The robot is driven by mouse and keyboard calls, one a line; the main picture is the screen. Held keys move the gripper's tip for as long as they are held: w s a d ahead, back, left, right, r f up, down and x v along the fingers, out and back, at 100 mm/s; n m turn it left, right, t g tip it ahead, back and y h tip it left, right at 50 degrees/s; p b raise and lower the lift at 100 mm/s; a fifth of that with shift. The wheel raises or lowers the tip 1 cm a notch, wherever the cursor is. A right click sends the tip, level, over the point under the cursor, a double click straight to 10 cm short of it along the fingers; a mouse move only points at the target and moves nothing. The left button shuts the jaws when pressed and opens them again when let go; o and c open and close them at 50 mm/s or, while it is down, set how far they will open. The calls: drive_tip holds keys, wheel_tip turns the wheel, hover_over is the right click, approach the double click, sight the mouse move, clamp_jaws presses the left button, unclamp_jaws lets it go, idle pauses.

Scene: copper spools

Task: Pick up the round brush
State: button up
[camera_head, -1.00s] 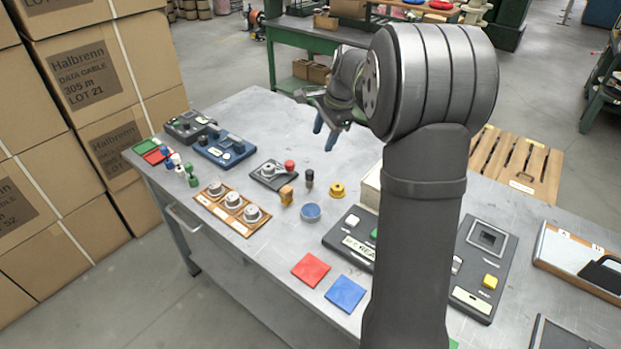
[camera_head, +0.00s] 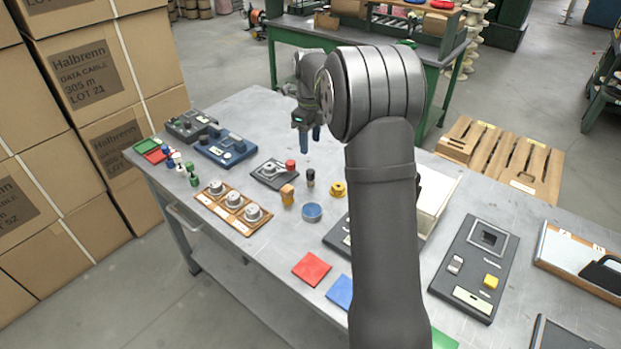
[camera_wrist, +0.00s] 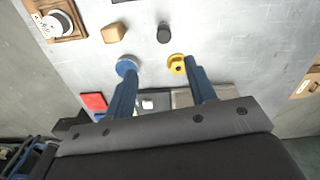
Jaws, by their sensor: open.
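A small dark cylinder with a black top (camera_head: 310,178), which looks like the round brush, stands upright on the grey table. In the wrist view the dark round thing (camera_wrist: 164,33) lies beyond the fingertips, roughly in line with the gap between them. My gripper (camera_head: 310,146) has blue fingers pointing down, above the table and behind the brush in the head view. In the wrist view my gripper (camera_wrist: 160,66) is open with nothing between the fingers. The brush's underside is hidden.
Close around the brush are a tan block (camera_head: 287,195), a yellow ring-like piece (camera_head: 338,189), a round blue dish (camera_head: 312,212) and a dark plate with a red knob (camera_head: 272,175). A wooden tray (camera_head: 234,208) holds round metal pieces. The table behind the brush is clear.

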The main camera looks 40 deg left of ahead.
sight(310, 171)
wheel_tip(310, 171, down, 8)
drive_tip(key=shift+f, duration=0.1)
drive_tip(key=shift+w+a+f, duration=0.1)
drive_tip(key=shift+w+f, duration=0.05)
drive_tip(key=shift+f, duration=1.15)
drive_tip(key=shift+w+a+f, duration=0.1)
drive_tip(key=shift+w+f, duration=0.05)
drive_tip(key=shift+f, duration=1.15)
drive_tip(key=c, duration=1)
drive_tip(key=shift+c, duration=0.2)
drive_tip(key=shift+r, duration=0.15)
wheel_tip(310, 171, up, 4)
drive_tip(key=shift+r, duration=0.1)
drive_tip(key=w+d+r, duration=0.3)
drive_tip(key=d+r, duration=0.3)
drive_tip(key=d, duration=0.5)
drive_tip(key=shift+w+r, duration=0.15)
drive_tip(key=shift+r, duration=0.15)
drive_tip(key=shift+d, duration=0.1)
